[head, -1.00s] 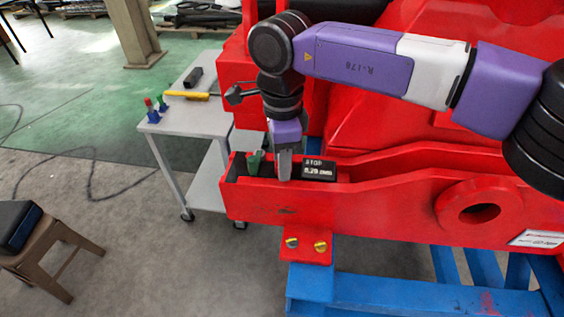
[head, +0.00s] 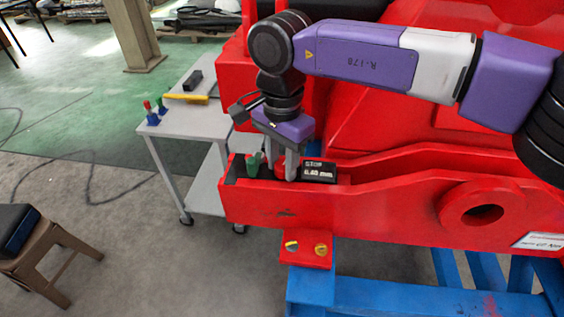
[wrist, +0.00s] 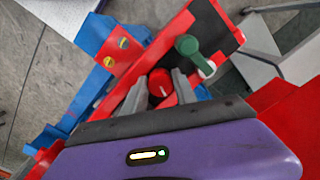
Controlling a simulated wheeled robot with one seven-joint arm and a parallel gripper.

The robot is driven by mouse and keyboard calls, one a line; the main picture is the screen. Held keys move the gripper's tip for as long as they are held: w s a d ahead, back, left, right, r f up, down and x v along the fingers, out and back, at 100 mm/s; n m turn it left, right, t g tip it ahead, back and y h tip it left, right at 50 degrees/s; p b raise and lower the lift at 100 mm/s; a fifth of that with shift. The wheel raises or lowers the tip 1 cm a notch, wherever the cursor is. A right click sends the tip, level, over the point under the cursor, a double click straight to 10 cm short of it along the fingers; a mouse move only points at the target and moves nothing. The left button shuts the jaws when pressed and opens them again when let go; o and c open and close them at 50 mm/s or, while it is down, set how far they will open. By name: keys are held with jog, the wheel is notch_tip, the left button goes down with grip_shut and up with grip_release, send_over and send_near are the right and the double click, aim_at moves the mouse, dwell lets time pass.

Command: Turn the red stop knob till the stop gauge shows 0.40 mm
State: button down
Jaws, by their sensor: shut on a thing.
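The red stop knob (wrist: 160,82) shows in the wrist view between the two fingers of my gripper (wrist: 162,92). In the head view my gripper (head: 286,172) points down into the trough of the red crane part, and the knob (head: 281,168) is partly hidden by the fingers. My gripper is shut on the knob. The stop gauge (head: 319,172) is a black block just right of the gripper; its display reads STOP and 0.40 mm.
A green knob or lever (head: 254,164) stands in the same trough, just left of my gripper; it also shows in the wrist view (wrist: 190,48). The red trough walls (head: 300,203) are close on both sides. A grey trolley (head: 190,122) stands behind left.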

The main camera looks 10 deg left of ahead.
dwell(0.4)
jog(key=c, duration=1)
grip_release()
